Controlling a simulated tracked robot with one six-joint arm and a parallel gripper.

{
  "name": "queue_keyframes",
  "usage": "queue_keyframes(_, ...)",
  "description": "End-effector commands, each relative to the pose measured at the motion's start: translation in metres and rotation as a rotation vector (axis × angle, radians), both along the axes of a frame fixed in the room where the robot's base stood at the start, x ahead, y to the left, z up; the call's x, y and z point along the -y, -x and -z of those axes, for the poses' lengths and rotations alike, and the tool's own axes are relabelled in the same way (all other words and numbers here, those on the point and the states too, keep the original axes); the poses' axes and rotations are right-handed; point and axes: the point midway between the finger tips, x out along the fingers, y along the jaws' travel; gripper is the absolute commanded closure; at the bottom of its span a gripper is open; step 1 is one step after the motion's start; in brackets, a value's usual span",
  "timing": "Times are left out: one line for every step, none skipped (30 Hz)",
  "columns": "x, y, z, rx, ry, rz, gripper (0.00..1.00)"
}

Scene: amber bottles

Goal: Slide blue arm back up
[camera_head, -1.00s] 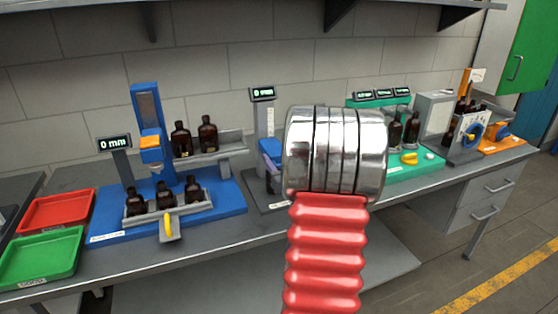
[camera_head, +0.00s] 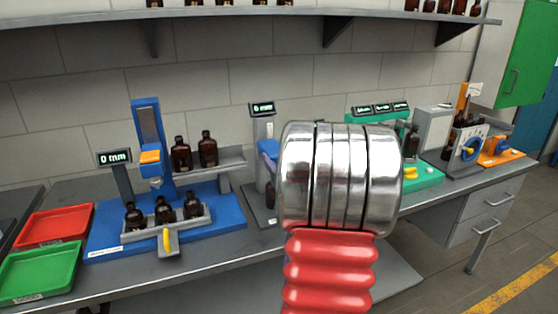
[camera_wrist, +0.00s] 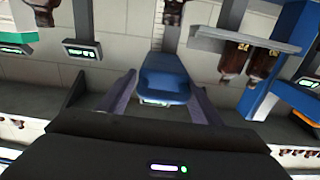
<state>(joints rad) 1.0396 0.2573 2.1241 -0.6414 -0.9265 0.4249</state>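The blue arm (camera_head: 268,149) sits on the upright grey column of the middle station, under a small display (camera_head: 262,109). In the head view its right side is hidden behind my silver wrist joint, which also hides my gripper. In the wrist view, which looks upside down, the blue arm (camera_wrist: 165,78) lies between the two fingers of my gripper (camera_wrist: 162,82). A dark bottle (camera_head: 270,195) stands low at the same station.
A blue station (camera_head: 220,208) with bottles, a 0 mm display and a yellow handle stands left. Red (camera_head: 45,226) and green (camera_head: 40,270) trays are at far left. A green station (camera_head: 425,177) and an orange one (camera_head: 503,156) are right. A shelf (camera_head: 330,15) runs above.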

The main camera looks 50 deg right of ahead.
Motion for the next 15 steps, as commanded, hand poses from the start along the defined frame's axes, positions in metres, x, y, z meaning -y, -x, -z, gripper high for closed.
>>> queue_keyframes(0.000,-0.001,0.001,-0.002,-0.001,-0.002,0.41)
queue_keyframes(-0.001,-0.001,0.001,-0.002,-0.001,-0.002,0.41)
queue_keyframes(-0.001,-0.001,0.001,-0.003,-0.002,-0.002,0.41)
queue_keyframes(-0.001,-0.001,0.002,-0.003,-0.002,-0.003,0.41)
queue_keyframes(-0.001,-0.001,0.002,-0.003,-0.002,-0.003,0.41)
queue_keyframes(-0.001,-0.001,0.002,-0.003,-0.002,-0.003,0.41)
queue_keyframes(-0.002,-0.001,0.002,-0.003,-0.002,-0.003,0.41)
queue_keyframes(-0.002,0.000,0.002,-0.003,-0.002,-0.003,0.41)
queue_keyframes(-0.003,0.001,0.002,-0.004,-0.003,-0.003,0.41)
queue_keyframes(-0.003,0.002,0.002,-0.004,-0.003,-0.003,0.41)
queue_keyframes(-0.004,0.004,0.002,-0.004,-0.003,-0.003,0.41)
queue_keyframes(-0.006,0.007,0.002,-0.005,-0.002,-0.003,0.41)
queue_keyframes(-0.008,0.010,0.002,-0.005,-0.002,-0.003,0.41)
queue_keyframes(-0.009,0.012,0.002,-0.005,-0.002,-0.004,0.41)
queue_keyframes(-0.012,0.017,0.002,-0.004,-0.001,-0.004,0.41)
